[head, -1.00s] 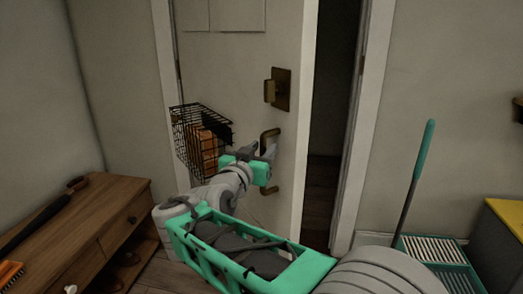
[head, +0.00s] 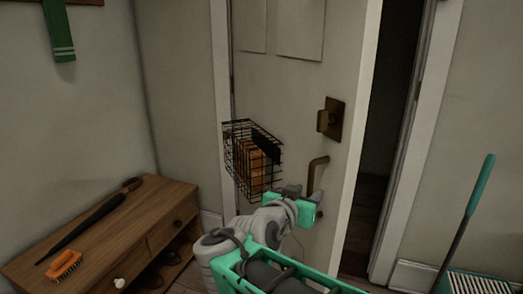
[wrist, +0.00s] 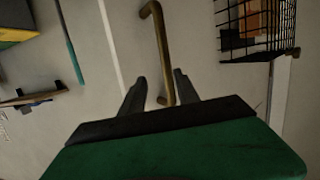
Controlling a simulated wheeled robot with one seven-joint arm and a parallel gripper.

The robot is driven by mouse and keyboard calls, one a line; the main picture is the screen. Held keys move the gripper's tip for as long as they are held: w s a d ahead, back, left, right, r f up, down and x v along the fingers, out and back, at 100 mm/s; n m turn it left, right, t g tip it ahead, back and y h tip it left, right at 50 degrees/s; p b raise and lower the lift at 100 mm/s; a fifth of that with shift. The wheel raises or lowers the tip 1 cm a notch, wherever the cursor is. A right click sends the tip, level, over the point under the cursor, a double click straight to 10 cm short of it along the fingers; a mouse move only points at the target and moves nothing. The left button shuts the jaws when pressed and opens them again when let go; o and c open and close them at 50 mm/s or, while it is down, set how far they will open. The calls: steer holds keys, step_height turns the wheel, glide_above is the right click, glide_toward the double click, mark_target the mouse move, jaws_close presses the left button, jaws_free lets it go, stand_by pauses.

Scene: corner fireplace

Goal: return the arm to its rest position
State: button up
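My arm reaches forward from the bottom of the head view, with my gripper (head: 303,192) in front of the door, just below and left of its brass pull handle (head: 317,174). In the wrist view my gripper (wrist: 160,85) shows two dark fingers spread apart with nothing held between them. The brass handle (wrist: 158,45) appears beyond the fingertips, its lower end between them in the picture; whether they touch it I cannot tell. The door (head: 290,75) stands ajar, with a dark gap at its right side.
A black wire basket (head: 232,150) with orange-brown contents hangs on the door, left of my gripper. A wooden cabinet (head: 150,215) bears a long dark shoehorn-like tool (head: 90,222) and an orange brush (head: 64,264). A teal-handled pole (head: 470,210) leans at right.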

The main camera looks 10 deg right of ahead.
steer(key=s+a+r+n+g+y+p, duration=0.1)
steer(key=s+r+n+g+y+p, duration=0.1)
steer(key=s+p, duration=0.7)
steer(key=s+a+r+n+g+y+p, duration=0.1)
steer(key=s+n+g+y+p, duration=0.4)
steer(key=s+p, duration=0.5)
steer(key=shift+s+a+r+g+y+p, duration=0.35)
steer(key=shift+r+g+y+p, duration=0.15)
steer(key=shift+g+y+p, duration=0.45)
steer(key=shift+w, duration=0.1)
stand_by(0.4)
